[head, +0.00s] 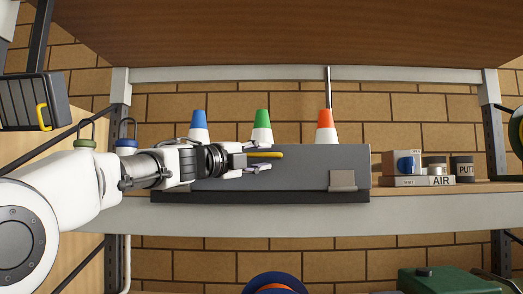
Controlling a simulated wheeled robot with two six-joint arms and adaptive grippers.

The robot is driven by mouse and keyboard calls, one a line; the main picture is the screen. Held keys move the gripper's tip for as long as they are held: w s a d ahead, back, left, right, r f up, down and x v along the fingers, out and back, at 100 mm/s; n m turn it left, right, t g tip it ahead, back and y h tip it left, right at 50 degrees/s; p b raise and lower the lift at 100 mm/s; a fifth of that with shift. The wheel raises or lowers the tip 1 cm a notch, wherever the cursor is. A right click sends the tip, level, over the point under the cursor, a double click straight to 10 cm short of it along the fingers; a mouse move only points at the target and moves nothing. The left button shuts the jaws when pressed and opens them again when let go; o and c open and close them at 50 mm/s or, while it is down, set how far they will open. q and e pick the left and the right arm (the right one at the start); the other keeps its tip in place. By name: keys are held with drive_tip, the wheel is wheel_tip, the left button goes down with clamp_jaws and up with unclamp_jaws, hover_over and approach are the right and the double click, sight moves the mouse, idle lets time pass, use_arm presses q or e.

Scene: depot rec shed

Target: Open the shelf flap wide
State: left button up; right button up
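The shelf flap (305,166) is a grey panel standing upright along the front of the shelf. A yellow bar handle (270,154) is on its upper left part. A lighter grey plate (342,180) sits at its lower right. My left gripper (266,157) reaches in from the left in front of the flap. Its two fingers are spread, one above and one below the yellow handle in the picture. I cannot tell whether they touch it. The arm hides the flap's left part. My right gripper is not in view.
Blue (199,123), green (262,124) and orange (325,124) topped cones show behind the flap. A blue mug (406,164) and tins (462,167) stand to the right on the shelf (440,214). A wooden board (300,30) spans overhead. A green box (440,280) is below.

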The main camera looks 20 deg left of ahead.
use_arm(q)
drive_tip(key=shift+s+r, duration=0.25)
drive_tip(key=shift+s, duration=0.15)
drive_tip(key=shift+c, duration=0.3)
drive_tip(key=shift+w+f, duration=0.1)
drive_tip(key=shift+w, duration=0.05)
clamp_jaws()
